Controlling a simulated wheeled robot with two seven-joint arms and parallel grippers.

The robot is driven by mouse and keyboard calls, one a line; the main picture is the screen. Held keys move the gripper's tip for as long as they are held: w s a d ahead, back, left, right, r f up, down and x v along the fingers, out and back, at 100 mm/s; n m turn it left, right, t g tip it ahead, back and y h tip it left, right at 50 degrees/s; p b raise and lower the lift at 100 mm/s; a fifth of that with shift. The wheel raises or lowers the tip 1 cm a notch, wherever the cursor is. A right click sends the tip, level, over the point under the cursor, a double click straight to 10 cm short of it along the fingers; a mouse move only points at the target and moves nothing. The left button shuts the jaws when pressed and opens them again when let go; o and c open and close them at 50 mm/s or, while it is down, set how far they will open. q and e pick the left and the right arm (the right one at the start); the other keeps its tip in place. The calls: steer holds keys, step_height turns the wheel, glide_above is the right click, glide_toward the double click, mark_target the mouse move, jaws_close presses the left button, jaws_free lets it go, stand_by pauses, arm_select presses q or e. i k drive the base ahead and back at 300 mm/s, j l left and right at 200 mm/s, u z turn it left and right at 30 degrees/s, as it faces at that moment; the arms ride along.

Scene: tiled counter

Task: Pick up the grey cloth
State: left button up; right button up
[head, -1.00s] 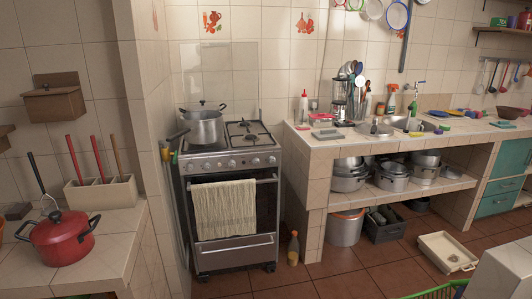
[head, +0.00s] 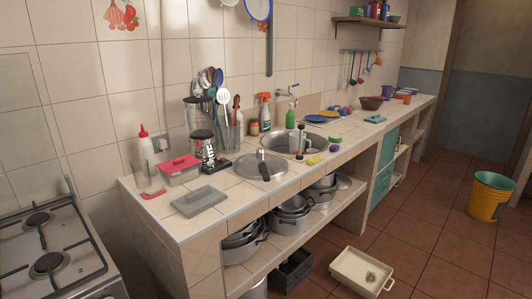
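A flat grey rectangular piece (head: 199,201), which looks like the grey cloth, lies on the near left end of the tiled counter (head: 225,215). It is close to the front edge, with a small raised part on top. I cannot tell for sure that it is fabric. Neither of my grippers shows in the head view.
A pink-lidded box (head: 179,171), a clear glass (head: 148,178) and a red-capped bottle (head: 146,149) stand behind the grey piece. A round metal lid (head: 260,167) lies to its right, before the sink (head: 300,142). The stove (head: 50,245) is at left. A white tray (head: 362,272) sits on the floor.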

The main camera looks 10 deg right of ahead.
mark_target(191, 205)
steer(key=i+l+z, duration=0.25)
steer(key=i+z, duration=0.15)
steer(key=i, duration=0.4)
steer(key=i+z, duration=0.35)
steer(key=i, duration=0.45)
steer(key=i+l+u, duration=0.1)
steer(key=i, duration=0.2)
steer(key=u, duration=1.5)
steer(key=j+z, duration=0.2)
steer(key=z, duration=0.75)
steer(key=k+l, duration=0.05)
